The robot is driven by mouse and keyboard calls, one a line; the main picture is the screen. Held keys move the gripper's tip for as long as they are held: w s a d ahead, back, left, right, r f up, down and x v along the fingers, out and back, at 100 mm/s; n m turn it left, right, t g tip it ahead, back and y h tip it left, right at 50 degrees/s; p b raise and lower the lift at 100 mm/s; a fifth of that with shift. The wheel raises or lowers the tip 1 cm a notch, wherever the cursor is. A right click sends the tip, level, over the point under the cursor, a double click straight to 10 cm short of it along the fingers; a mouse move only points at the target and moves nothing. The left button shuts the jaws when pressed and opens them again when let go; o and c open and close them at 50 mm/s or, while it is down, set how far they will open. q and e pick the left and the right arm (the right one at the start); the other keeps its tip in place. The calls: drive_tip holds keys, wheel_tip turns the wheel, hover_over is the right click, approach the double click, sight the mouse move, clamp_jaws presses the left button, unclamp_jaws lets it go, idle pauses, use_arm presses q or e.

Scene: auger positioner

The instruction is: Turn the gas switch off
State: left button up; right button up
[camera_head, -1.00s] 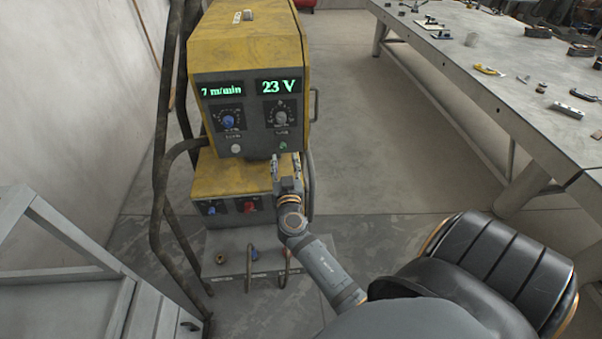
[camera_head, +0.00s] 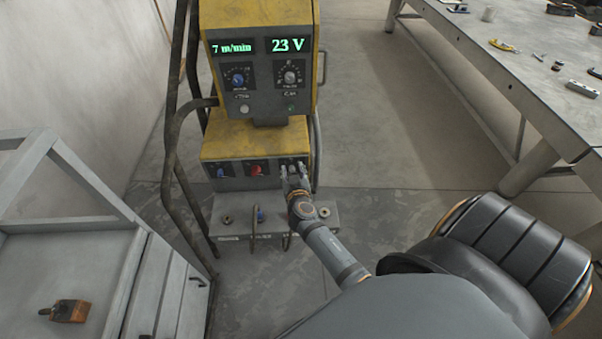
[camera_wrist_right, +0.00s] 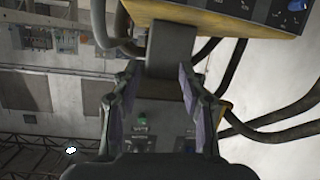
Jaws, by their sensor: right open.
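The yellow welding machine (camera_head: 250,137) stands ahead, with a lower front panel below its display box. My right gripper (camera_head: 293,170) is open at the right end of that lower panel, its fingers pointing at the panel. It covers most of the controls there, so I cannot clearly make out the gas switch. In the right wrist view the open fingers (camera_wrist_right: 158,82) stand apart with nothing held between them. A small green part (camera_wrist_right: 142,118) shows low between them; I cannot tell whether it belongs to the switch. My left gripper is out of view.
A red knob (camera_head: 256,170) and a blue knob (camera_head: 221,172) sit left of my gripper on the lower panel. Bent dark pipes (camera_head: 172,150) flank the machine on the left. A grey cart (camera_head: 60,250) is at left, a workbench (camera_head: 520,80) at right.

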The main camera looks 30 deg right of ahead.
drive_tip(key=s+f+g, duration=0.1)
drive_tip(key=s+f, duration=0.1)
drive_tip(key=f, duration=0.3)
drive_tip(key=s+a+f+n+g+y, duration=0.1)
drive_tip(key=s+f, duration=0.1)
drive_tip(key=f, duration=0.3)
drive_tip(key=s+f+n+g+y, duration=0.1)
drive_tip(key=s+f, duration=0.1)
drive_tip(key=f, duration=0.4)
drive_tip(key=shift+s+a, duration=0.2)
drive_tip(key=shift+s, duration=0.2)
drive_tip(key=s+a+f+n+g+y, duration=0.15)
drive_tip(key=s+f+g, duration=0.35)
drive_tip(key=s+f, duration=1.25)
drive_tip(key=s+f+g+y, duration=0.1)
drive_tip(key=s+f+g, duration=0.1)
drive_tip(key=s, duration=0.8)
drive_tip(key=s+f+g+y, duration=0.1)
drive_tip(key=s+f, duration=0.3)
drive_tip(key=s, duration=0.6)
drive_tip(key=shift+d+g, duration=0.3)
drive_tip(key=shift+g, duration=0.2)
drive_tip(key=shift+w+f+n, duration=0.1)
drive_tip(key=shift+n, duration=0.15)
drive_tip(key=shift+c, duration=0.5)
